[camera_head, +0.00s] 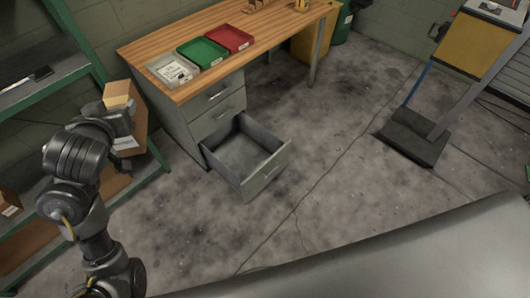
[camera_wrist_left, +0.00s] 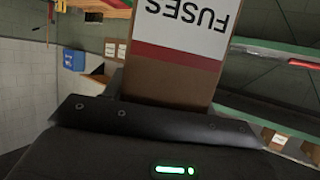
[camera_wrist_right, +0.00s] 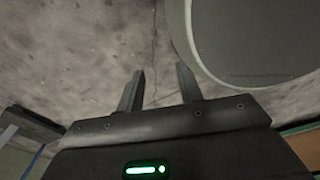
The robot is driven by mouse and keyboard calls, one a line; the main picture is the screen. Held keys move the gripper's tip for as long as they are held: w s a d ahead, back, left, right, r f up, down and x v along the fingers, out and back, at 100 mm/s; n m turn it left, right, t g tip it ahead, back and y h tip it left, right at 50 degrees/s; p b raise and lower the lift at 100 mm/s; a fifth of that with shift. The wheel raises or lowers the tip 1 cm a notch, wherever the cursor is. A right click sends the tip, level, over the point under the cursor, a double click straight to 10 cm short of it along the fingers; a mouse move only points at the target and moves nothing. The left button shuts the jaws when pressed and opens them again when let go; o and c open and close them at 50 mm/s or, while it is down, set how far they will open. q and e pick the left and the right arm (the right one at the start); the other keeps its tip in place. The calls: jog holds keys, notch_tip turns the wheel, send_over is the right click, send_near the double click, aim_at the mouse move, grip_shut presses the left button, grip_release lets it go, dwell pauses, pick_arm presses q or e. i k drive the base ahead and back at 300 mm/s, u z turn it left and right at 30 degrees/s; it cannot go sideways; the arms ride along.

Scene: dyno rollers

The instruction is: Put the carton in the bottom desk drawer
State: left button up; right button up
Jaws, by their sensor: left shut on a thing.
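The carton (camera_wrist_left: 182,30) is brown with a white label reading FUSES and a red band; it fills the upper middle of the left wrist view. My left gripper (camera_head: 121,118) is shut on it, in front of the green shelf and left of the desk. In the head view, cardboard (camera_head: 117,91) shows at this gripper, partly hidden by it. The bottom desk drawer (camera_head: 266,174) is pulled out and looks empty; it lies to the right of my left gripper. My right gripper (camera_wrist_right: 160,88) is open and empty above the floor, outside the head view.
The wooden desk (camera_head: 205,35) bears a grey bin (camera_head: 172,70), a green bin (camera_head: 203,52) and a red bin (camera_head: 230,38). The upper drawers (camera_head: 214,95) are shut. A green-framed shelf (camera_head: 50,75) stands left.

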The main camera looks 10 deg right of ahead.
aim_at(232, 163)
jog(key=z, duration=0.4)
jog(key=k, duration=0.55)
jog(key=z, duration=1.3)
jog(key=i, duration=1.8)
jog(key=u, duration=0.85)
jog(key=i, duration=0.65)
jog(key=u, duration=0.7)
